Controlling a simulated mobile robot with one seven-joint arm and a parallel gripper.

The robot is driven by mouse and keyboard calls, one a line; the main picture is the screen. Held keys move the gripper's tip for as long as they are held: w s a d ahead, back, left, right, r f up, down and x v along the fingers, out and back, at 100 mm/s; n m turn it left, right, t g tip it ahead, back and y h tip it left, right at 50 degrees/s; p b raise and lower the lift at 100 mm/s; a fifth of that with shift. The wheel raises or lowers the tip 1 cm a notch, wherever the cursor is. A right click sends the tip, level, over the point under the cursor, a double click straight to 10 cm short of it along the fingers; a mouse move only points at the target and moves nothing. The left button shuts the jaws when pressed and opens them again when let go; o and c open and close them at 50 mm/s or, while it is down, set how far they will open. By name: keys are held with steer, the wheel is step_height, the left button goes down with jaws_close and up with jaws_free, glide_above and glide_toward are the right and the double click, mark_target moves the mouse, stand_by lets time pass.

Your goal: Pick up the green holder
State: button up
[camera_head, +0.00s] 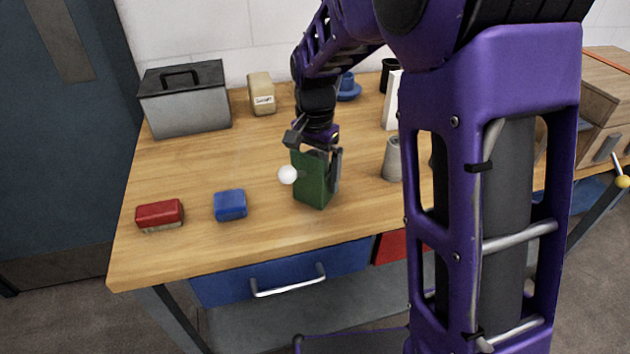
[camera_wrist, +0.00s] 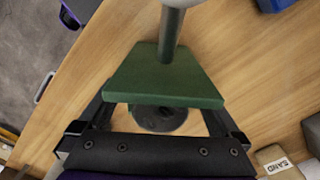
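The green holder (camera_head: 311,182) is a dark green block with a white ball (camera_head: 288,175) sticking out on its left side. It stands at the middle of the wooden table, near the front edge. My gripper (camera_head: 322,170) points down at it from above, with one finger along its right side. In the wrist view the green holder (camera_wrist: 165,80) lies between my widely spaced fingers (camera_wrist: 158,112), with a grey rod and pale ball rising from it. The fingertips are partly hidden by the holder, so I cannot tell whether they press on it.
A blue block (camera_head: 230,205) and a red block (camera_head: 160,215) lie to the left. A grey toolbox (camera_head: 186,98) and a tan sand bag (camera_head: 262,94) stand at the back. A grey cone-like item (camera_head: 392,160) stands right of the holder. The table's left middle is clear.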

steer(key=c, duration=1.2)
steer(key=shift+r, duration=0.15)
